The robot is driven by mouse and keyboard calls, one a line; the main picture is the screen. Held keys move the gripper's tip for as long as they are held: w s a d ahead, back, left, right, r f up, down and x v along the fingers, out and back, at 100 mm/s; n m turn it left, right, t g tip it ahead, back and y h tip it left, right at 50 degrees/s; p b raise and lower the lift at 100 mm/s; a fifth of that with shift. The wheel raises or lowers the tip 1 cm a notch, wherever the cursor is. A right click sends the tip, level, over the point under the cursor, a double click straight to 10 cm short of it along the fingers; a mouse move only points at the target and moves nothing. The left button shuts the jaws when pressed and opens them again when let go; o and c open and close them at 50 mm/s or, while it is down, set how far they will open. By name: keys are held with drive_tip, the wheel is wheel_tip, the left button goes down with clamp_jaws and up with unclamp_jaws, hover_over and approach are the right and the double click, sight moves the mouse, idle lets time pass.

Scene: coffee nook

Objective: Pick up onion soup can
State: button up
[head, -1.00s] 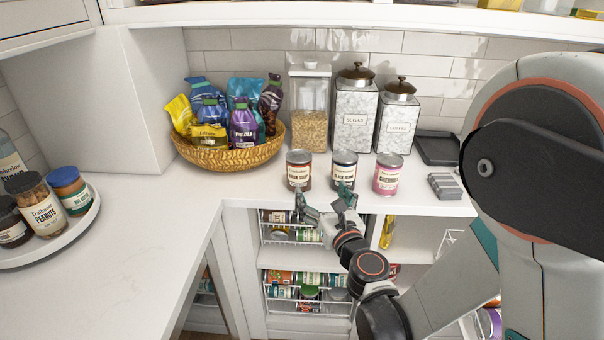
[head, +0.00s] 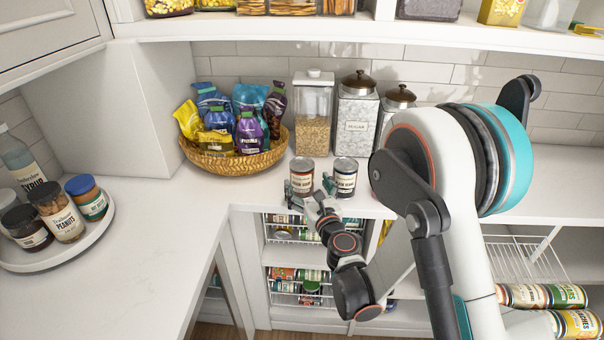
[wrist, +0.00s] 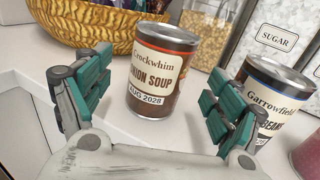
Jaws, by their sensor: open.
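The onion soup can (head: 301,176) stands upright on the white counter, with a cream and brown label. In the wrist view the onion soup can (wrist: 161,70) stands ahead of my gripper, between the lines of its two teal fingers, with its label facing me. My gripper (head: 310,200) is at the counter's front edge, just in front of the can. In the wrist view my gripper (wrist: 155,98) is open and empty, fingers spread wider than the can. I cannot tell how far the fingertips are from the can's sides.
A bean can (head: 345,177) stands close to the right of the soup can; it also shows beside the right finger (wrist: 269,95). Behind are a wicker basket (head: 236,163) of bags, a clear grain container (head: 312,110) and a sugar canister (head: 356,115). Open shelves lie below the counter.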

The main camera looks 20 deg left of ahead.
sight(306, 184)
drive_tip(key=x, duration=0.2)
drive_tip(key=b+x, duration=0.1)
drive_tip(key=x, duration=0.1)
drive_tip(key=shift+f, duration=0.2)
drive_tip(key=shift+w+a+r+b, duration=0.1)
drive_tip(key=shift+w+a+b, duration=0.25)
drive_tip(key=shift+w, duration=0.15)
drive_tip(key=c, duration=1.5)
